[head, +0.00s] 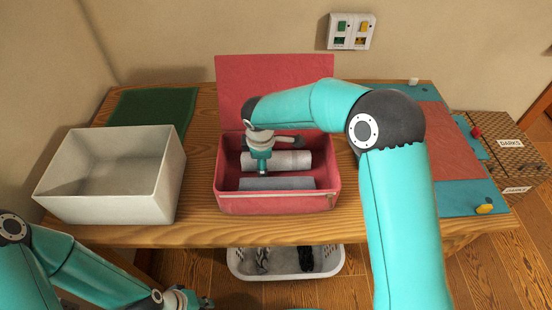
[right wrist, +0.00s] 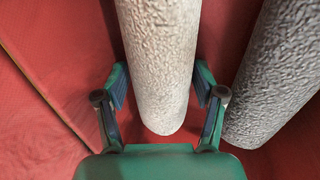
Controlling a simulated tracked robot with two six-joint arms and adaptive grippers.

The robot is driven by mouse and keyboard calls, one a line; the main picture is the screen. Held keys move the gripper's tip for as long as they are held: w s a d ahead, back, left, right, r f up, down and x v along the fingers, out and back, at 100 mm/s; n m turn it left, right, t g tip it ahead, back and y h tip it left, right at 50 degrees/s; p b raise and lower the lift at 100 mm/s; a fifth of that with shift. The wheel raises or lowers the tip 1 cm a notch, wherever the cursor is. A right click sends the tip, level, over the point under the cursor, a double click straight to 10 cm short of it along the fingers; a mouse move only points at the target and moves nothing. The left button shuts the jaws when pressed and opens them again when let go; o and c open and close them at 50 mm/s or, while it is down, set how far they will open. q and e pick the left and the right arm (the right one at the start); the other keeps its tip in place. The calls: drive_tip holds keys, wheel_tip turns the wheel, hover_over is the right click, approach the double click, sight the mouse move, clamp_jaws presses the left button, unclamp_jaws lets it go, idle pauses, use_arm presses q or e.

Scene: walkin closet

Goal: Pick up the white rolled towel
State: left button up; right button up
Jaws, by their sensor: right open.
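The white rolled towel (head: 291,160) lies crosswise inside the red open case (head: 278,203). A grey rolled towel (head: 277,183) lies parallel to it, nearer the case's front. My right gripper (head: 262,166) reaches down over the left part of the white towel. In the right wrist view the open fingers (right wrist: 160,84) stand on either side of the white towel (right wrist: 160,50), with little space between. The grey towel (right wrist: 277,80) lies just outside the right finger. My left gripper (head: 200,301) is low at the bottom edge, partly cut off, away from the towels.
The case's raised lid (head: 275,85) stands behind the towels. A white bin (head: 105,205) is left of the case, with a green mat (head: 155,106) behind it. A white basket (head: 285,272) sits below the wooden table.

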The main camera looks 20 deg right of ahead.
drive_tip(key=c, duration=0.8)
drive_tip(key=shift+r, duration=0.1)
drive_tip(key=shift+c, duration=0.2)
